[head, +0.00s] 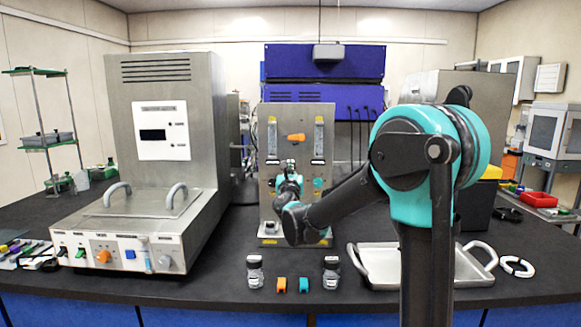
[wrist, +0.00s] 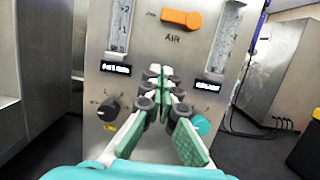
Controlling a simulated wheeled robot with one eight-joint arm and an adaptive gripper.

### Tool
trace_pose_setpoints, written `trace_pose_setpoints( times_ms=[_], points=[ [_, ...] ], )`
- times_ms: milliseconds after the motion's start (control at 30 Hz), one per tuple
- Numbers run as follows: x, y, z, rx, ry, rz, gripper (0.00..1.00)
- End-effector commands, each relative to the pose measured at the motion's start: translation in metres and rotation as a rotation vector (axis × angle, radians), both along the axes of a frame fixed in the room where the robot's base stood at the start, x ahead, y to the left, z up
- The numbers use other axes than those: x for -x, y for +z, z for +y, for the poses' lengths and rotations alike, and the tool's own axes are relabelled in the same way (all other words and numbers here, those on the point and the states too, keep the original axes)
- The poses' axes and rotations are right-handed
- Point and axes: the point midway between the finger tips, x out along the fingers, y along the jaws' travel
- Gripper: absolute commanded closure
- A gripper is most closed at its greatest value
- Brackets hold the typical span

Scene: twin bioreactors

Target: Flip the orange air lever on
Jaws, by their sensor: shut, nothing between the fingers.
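The orange air lever (wrist: 181,19) is on the upper part of the metal panel, above the printed word AIR. It lies nearly level, with its round hub at the right end and its arm pointing left. In the head view the lever (head: 296,137) shows between the two flow tubes. My gripper (wrist: 160,82) is shut and empty in front of the panel, below the lever and the AIR label. In the head view my gripper (head: 288,168) also shows below the lever. I cannot tell whether the fingertips touch the panel.
A black knob (wrist: 108,109) is left of my gripper and a teal knob (wrist: 201,123) is right. Flow tubes (head: 272,137) flank the lever. A metal tray (head: 420,275), small bottles (head: 254,272) and a large steel unit (head: 165,130) stand on the bench.

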Motion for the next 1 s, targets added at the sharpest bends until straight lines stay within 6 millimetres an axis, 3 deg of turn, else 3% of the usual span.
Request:
trace_pose_setpoints(
  times_ms=[333,600,1000],
  points=[
    [-0.067,0.016,-0.001,0.001,-0.001,0.0,1.0],
    [-0.063,0.05,0.0,0.0,0.001,0.0,1.0],
    [-0.063,0.056,0.0,0.0,0.0,0.0,1.0]
  ],
)
